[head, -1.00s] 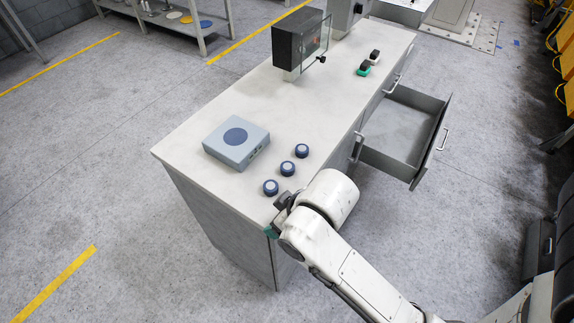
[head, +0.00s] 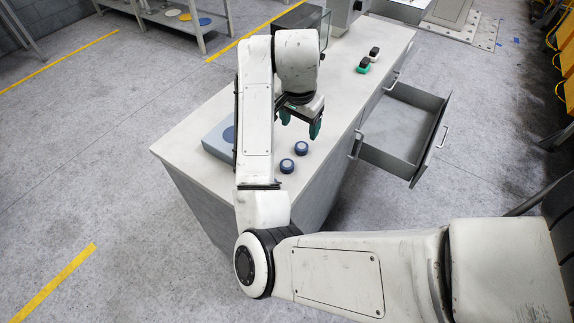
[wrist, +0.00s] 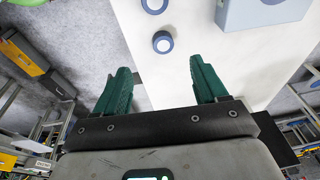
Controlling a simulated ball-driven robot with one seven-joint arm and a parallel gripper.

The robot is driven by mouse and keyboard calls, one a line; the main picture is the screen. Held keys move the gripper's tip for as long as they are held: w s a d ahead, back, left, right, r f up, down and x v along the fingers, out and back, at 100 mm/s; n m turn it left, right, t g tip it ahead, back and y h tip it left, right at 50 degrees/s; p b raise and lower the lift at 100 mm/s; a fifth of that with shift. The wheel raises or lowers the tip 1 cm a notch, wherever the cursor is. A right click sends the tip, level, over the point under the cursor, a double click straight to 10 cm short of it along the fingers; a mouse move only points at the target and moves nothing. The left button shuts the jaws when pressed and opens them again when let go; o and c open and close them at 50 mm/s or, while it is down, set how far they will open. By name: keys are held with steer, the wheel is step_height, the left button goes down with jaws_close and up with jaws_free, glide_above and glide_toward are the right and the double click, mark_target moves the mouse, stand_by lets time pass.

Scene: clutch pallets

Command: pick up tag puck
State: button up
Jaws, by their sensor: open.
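Two round blue pucks with pale rings stand on the counter in the head view, a farther one (head: 301,148) and a nearer one (head: 286,166). I cannot tell which is the tag puck. My gripper (head: 300,124) has green fingers, is open and empty, and hangs above the counter, just beyond the pucks in the picture. In the wrist view, one puck (wrist: 162,42) lies ahead of my open fingers (wrist: 160,68), and a second (wrist: 154,5) is cut by the top edge. A third puck, seen earlier, is hidden behind my arm in the head view.
A grey-blue box (head: 214,143) is partly hidden by my arm; it also shows in the wrist view (wrist: 262,14). Two small green-and-dark items (head: 364,66) stand toward the far end. An open drawer (head: 400,135) juts out right. A dark glass-fronted case (head: 290,18) stands behind my arm.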

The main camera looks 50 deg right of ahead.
steer(key=a+m+y, duration=0.2)
steer(key=a, duration=0.2)
steer(key=b, duration=0.1)
glide_above(286, 164)
steer(key=shift+g, duration=0.4)
steer(key=f, duration=0.5)
steer(key=shift+s+d+f, duration=0.15)
steer(key=shift+s+f, duration=0.1)
steer(key=shift+f, duration=0.05)
steer(key=shift+w+f+p, duration=0.15)
steer(key=shift+f+p, duration=0.3)
steer(key=shift+f, duration=2.4)
steer(key=c, duration=1.1)
steer(key=shift+r, duration=0.1)
steer(key=shift+c, duration=0.2)
